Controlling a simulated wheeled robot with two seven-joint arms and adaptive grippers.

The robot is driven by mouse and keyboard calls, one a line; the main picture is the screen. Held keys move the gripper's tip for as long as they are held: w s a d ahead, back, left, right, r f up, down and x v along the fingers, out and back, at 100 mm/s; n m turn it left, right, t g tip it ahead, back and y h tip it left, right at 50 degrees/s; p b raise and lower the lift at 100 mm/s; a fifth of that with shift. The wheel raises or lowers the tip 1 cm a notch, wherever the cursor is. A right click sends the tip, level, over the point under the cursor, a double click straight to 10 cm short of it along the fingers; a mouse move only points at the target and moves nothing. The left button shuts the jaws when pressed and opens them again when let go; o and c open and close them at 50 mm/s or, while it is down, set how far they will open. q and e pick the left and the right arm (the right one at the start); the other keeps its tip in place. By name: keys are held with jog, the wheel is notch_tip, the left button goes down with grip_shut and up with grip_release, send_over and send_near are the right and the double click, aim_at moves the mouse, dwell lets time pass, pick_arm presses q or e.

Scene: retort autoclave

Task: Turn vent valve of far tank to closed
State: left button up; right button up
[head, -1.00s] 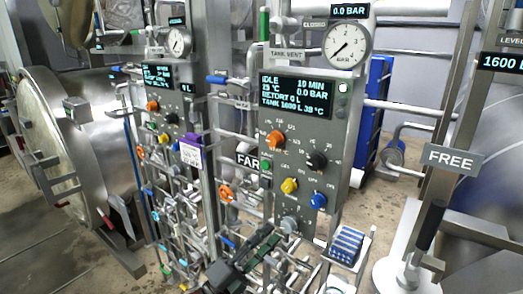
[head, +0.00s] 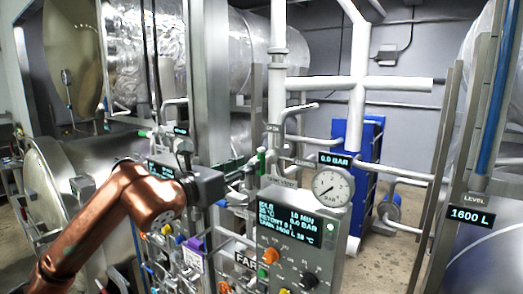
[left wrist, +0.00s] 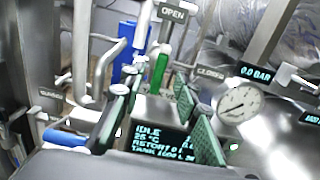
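The far tank's vent valve has a green handle (head: 262,160), upright above the FAR control panel (head: 290,245). The handle also shows in the left wrist view (left wrist: 160,65), standing beyond the fingertips. An OPEN sign (left wrist: 173,12) is above it and a CLOSED sign (left wrist: 211,72) is to its right. The handle points up towards OPEN. My left gripper (head: 247,171) is raised close to the handle, on its left. In the left wrist view its fingers (left wrist: 160,104) are apart with nothing between them. I cannot tell whether they touch the handle. My right gripper is out of view.
A round gauge (head: 331,188) reading near zero and a 0.0 BAR display (head: 335,160) sit right of the valve. White pipes (head: 360,84) rise behind. A second panel with a purple tag (head: 193,254) is to the left, below my arm.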

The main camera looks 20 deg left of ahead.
aim_at(261, 159)
pick_arm(q)
jog(key=p+x, duration=0.2)
jog(key=x, duration=0.4)
jog(key=shift+w+d+p, duration=0.1)
jog(key=shift+w+p, duration=0.05)
jog(key=shift+p, duration=0.15)
jog(key=shift+w+d+f, duration=0.1)
jog(key=shift+w+d, duration=0.05)
jog(key=shift+w, duration=0.3)
grip_shut()
